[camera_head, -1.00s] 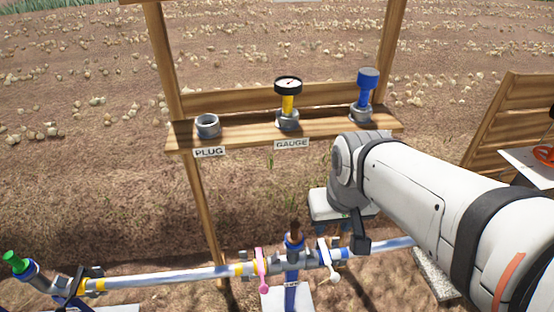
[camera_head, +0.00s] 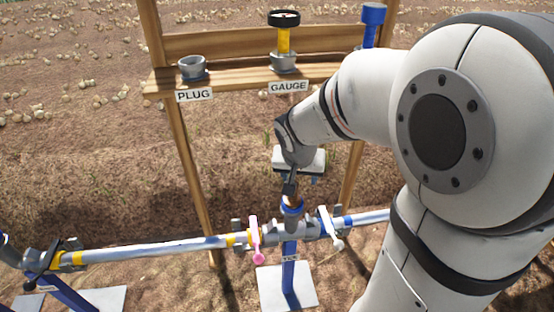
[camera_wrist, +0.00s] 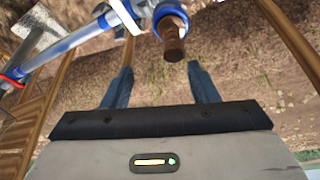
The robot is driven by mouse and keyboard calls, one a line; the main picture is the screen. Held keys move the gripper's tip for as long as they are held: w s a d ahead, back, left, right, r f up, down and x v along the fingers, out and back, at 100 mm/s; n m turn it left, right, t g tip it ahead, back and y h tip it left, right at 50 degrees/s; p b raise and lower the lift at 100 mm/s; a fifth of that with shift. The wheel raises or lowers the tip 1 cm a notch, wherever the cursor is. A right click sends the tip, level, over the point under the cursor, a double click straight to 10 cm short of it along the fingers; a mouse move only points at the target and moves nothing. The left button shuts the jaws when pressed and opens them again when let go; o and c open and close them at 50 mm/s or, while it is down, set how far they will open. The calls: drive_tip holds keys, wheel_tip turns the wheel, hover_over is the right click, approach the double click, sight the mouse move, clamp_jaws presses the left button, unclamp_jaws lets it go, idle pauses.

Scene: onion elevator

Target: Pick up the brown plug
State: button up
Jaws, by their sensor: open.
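The brown plug (camera_wrist: 173,45) stands in a blue-collared fitting on the pipe, in the upper middle of the wrist view. In the head view the plug (camera_head: 291,201) is mostly hidden by my gripper, and the blue collar (camera_head: 291,209) shows below it. My gripper (camera_wrist: 160,75) is open and empty. Its two fingers point toward the plug, which lies just beyond the fingertips and roughly between their lines. The exact gap to the plug is hard to tell.
A wooden shelf (camera_head: 245,79) behind holds an empty plug socket (camera_head: 192,67), a gauge (camera_head: 284,38) and a blue-topped part (camera_head: 371,22). The pipe (camera_head: 150,249) carries a pink valve handle (camera_head: 256,237) and a white one (camera_head: 331,226) beside the fitting.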

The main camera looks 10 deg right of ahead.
sight(292, 203)
drive_tip(key=shift+m, duration=0.3)
drive_tip(key=b+x, duration=0.1)
drive_tip(key=x, duration=0.3)
drive_tip(key=w+a+b+x, duration=0.1)
drive_tip(key=x, duration=0.3)
drive_tip(key=b+x, duration=0.1)
drive_tip(key=x, duration=0.3)
drive_tip(key=shift+w+a+f, duration=0.1)
drive_tip(key=shift+w+a, duration=0.2)
drive_tip(key=shift+w, duration=0.1)
drive_tip(key=shift+c, duration=0.4)
